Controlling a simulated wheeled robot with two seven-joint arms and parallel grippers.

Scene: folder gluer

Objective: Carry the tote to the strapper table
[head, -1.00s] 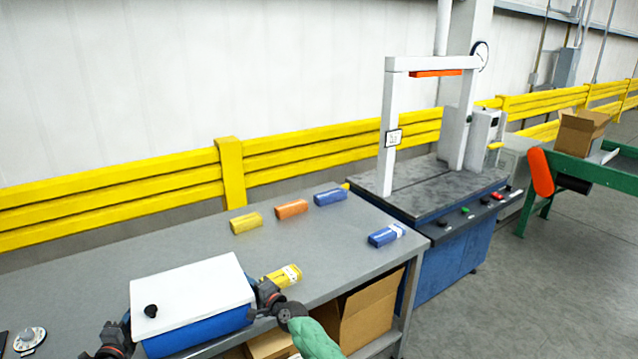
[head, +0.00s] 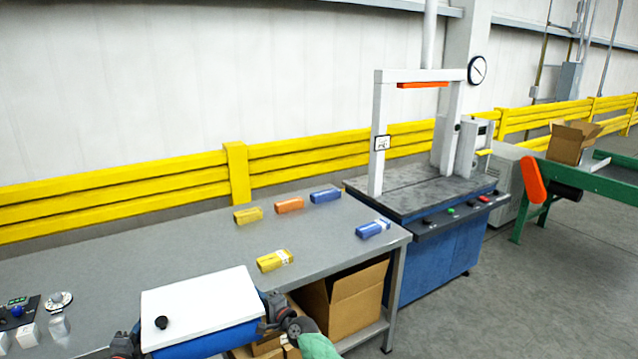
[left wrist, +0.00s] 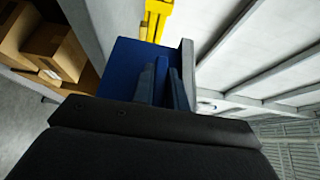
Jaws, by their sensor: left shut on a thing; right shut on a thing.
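The tote (head: 203,309) is a blue box with a white lid and a black knob, low in the head view at the front of the grey bench. My left gripper (head: 133,343) is shut on its left end. My right gripper (head: 270,312) is shut on its right end. In the left wrist view the blue tote wall (left wrist: 133,62) is at the fingers of my left gripper (left wrist: 163,82). The strapper table (head: 425,185) has a dark grey top, a blue base and a white arch, and stands beyond the bench's right end.
On the bench (head: 130,250) lie several small packs, including a yellow one (head: 275,260) and a blue one (head: 373,228). Cardboard boxes (head: 345,300) sit on the shelf below. A green conveyor (head: 612,178) stands at the right. Floor at the lower right is clear.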

